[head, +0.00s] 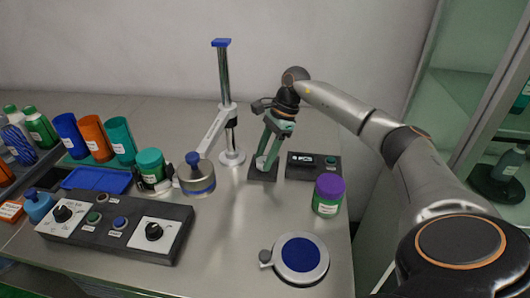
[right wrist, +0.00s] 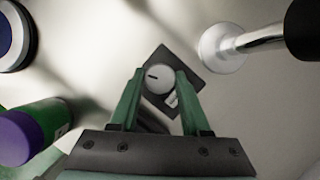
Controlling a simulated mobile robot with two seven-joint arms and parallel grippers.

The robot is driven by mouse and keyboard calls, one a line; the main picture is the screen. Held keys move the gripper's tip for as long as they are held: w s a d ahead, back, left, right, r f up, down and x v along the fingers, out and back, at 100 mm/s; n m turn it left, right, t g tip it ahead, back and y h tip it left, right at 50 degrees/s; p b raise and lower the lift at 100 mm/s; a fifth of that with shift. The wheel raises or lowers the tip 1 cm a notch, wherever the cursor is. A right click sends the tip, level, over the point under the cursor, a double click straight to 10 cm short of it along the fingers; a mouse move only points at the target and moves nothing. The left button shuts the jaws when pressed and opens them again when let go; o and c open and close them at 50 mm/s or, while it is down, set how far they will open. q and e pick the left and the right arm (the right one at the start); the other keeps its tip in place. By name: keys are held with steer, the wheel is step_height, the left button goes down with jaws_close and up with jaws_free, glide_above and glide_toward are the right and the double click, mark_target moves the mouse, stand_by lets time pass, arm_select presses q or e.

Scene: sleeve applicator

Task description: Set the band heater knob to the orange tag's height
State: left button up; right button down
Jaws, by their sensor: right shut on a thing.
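My right gripper (head: 268,160) points down with its green fingers at a small dark base plate (head: 262,173) near the middle of the table. In the right wrist view its fingers (right wrist: 160,77) close on either side of a round white knob (right wrist: 158,77) with a short black mark pointing left. The knob sits over the dark plate (right wrist: 190,61). A metal post (head: 225,75) with a blue top stands just left of the gripper. I cannot make out an orange tag, nor read which part is labelled band heater. My left gripper is not in view.
A control box (head: 120,228) with two black dials lies front left. A purple-lidded jar (head: 328,196), a small black display box (head: 313,166) and a round blue-topped device (head: 300,257) are at right. A metal pot (head: 197,180) stands left. The front middle is clear.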

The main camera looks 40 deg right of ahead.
steer(key=shift+w+n+g, duration=0.1)
steer(key=shift+n+g, duration=0.3)
steer(key=shift+n, duration=0.6)
steer(key=n+g, duration=0.1)
steer(key=n, duration=0.1)
steer(key=shift+n, duration=0.4)
steer(key=shift+w+n+g+b, duration=0.1)
steer(key=shift+n+g+b, duration=0.2)
steer(key=shift+n, duration=0.6)
steer(key=n+g, duration=0.1)
steer(key=n, duration=0.2)
steer(key=shift+w+n+h+b, duration=0.1)
steer(key=shift+n+h+b, duration=0.2)
steer(key=shift+h, duration=0.1)
steer(key=n+g, duration=0.1)
steer(key=n, duration=0.1)
steer(key=shift+n+h, duration=0.3)
steer(key=shift+h, duration=0.1)
steer(key=n, duration=0.2)
steer(key=n+g+h, duration=0.1)
steer(key=n, duration=0.1)
steer(key=shift+w+a+n, duration=0.1)
steer(key=shift+a+n, duration=0.05)
steer(key=shift+n, duration=0.15)
steer(key=shift+n+h, duration=0.3)
